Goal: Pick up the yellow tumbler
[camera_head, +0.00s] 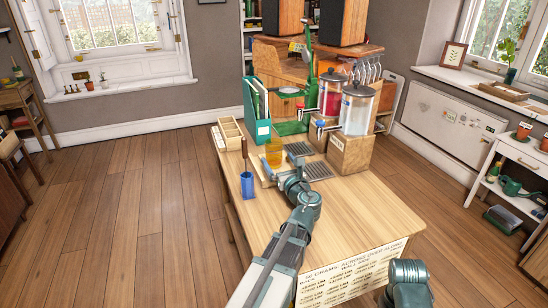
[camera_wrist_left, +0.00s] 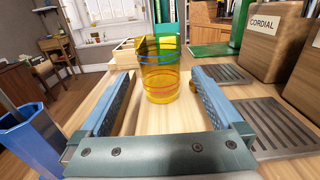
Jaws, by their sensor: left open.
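The yellow tumbler (camera_head: 274,153) stands upright on the wooden table (camera_head: 345,210), see-through amber with coloured bands. In the left wrist view the tumbler (camera_wrist_left: 158,72) is straight ahead, around the gap between the fingertips. My left gripper (camera_head: 267,170) is open and just in front of the tumbler, at table height. Its two blue-padded fingers (camera_wrist_left: 161,80) lie to either side of the tumbler's line, with no clear contact. Part of my right arm shows at the lower right of the head view; its gripper is not in view.
A blue cup (camera_head: 247,185) stands close to the left of my gripper. A wooden divided box (camera_head: 230,135) and a green file holder (camera_head: 257,112) are behind. Dark drip grates (camera_head: 318,170) and drink dispensers on wooden boxes (camera_head: 350,153) stand to the right. The near tabletop is clear.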

